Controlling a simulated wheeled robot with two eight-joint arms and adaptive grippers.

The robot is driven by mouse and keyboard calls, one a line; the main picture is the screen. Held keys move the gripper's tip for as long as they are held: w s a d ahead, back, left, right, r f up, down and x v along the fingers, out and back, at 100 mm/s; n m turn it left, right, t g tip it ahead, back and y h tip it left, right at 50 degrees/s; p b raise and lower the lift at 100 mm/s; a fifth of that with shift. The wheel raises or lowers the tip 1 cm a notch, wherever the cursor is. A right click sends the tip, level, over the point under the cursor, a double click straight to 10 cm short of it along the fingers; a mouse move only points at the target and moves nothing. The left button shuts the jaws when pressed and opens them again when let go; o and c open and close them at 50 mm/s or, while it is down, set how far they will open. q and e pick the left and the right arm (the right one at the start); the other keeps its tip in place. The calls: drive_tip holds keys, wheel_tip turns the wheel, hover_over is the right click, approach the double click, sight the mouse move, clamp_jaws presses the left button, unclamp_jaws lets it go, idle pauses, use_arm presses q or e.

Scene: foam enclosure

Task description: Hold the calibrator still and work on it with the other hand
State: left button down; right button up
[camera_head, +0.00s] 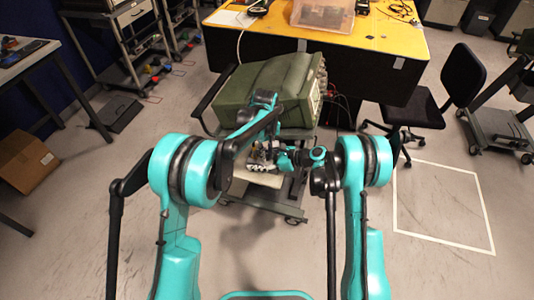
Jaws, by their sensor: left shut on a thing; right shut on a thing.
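A large green instrument case (262,84), with knobs on its right face, sits tilted on a wheeled cart. A small pale-and-dark thing (261,167) is at the near side of the cart, between my grippers. I cannot tell which of these is the calibrator. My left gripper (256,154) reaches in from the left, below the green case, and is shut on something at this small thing. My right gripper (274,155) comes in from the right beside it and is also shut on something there. The arms and the small size hide the exact contacts.
The grey cart (270,202) has a pale lower surface under the grippers. A yellow-topped desk (385,40) with a clear bin (322,14) stands behind. A black chair (440,95) is at right. The floor at right, with a white taped square (440,205), is clear.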

drive_tip(key=shift+f, duration=0.15)
use_arm(q)
drive_tip(key=m, duration=0.5)
drive_tip(key=shift+m, duration=2.3)
drive_tip(key=c, duration=1.7)
unclamp_jaws()
drive_tip(key=shift+c, duration=0.2)
drive_tip(key=shift+r, duration=0.1)
